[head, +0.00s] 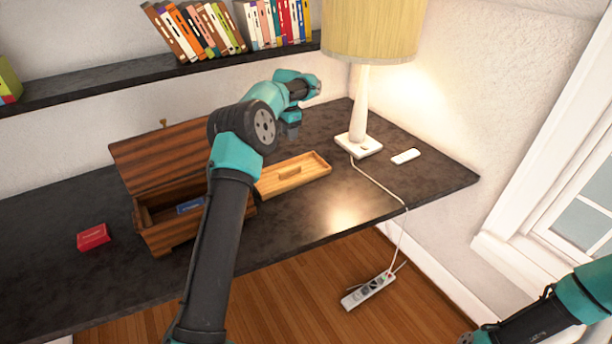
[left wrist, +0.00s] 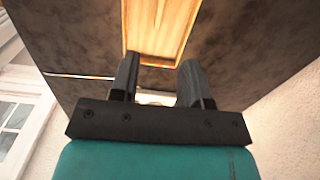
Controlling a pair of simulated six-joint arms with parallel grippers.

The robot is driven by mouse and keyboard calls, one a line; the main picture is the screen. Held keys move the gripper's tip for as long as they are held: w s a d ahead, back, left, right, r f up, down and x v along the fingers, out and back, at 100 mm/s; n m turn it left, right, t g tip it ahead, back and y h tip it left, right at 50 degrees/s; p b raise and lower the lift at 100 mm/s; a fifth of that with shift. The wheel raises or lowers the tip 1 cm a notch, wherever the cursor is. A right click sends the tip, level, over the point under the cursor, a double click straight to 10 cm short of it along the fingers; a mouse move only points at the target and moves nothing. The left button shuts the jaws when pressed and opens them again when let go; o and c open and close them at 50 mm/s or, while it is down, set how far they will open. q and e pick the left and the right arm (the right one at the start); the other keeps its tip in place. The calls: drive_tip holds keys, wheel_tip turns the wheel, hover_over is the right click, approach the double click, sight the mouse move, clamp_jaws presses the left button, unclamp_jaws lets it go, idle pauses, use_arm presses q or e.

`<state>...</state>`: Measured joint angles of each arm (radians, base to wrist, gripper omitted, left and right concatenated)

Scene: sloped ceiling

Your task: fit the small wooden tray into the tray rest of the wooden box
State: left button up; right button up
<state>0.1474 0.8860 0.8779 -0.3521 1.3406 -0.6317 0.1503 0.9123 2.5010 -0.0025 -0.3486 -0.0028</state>
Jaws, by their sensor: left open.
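The small wooden tray (head: 310,172) is light wood with a raised grip in its middle. It lies on the dark desk to the right of the box and also shows in the left wrist view (left wrist: 172,42). The wooden box (head: 170,236) is reddish brown, with its lid (head: 160,155) open at the back. My left arm hides the box's right part, and the tray rest cannot be made out clearly. My left gripper (left wrist: 160,68) is open and empty, above and apart from the tray. My right gripper is out of view; only part of that arm shows.
A blue item (head: 189,207) lies inside the box. A small red box (head: 93,237) is on the desk at left. A lamp (head: 358,140) and a white remote-like object (head: 405,156) stand right of the tray. A book shelf (head: 110,82) runs behind. The front right desk is clear.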

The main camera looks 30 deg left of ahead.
use_arm(q)
drive_tip(key=shift+a+r, duration=0.1)
drive_tip(key=shift+a, duration=0.05)
approach(290, 169)
wheel_tip(290, 169, down, 5)
drive_tip(key=shift+w+f, duration=0.1)
drive_tip(key=shift+w, duration=0.05)
idle(0.5)
drive_tip(key=shift+f, duration=2.55)
clamp_jaws()
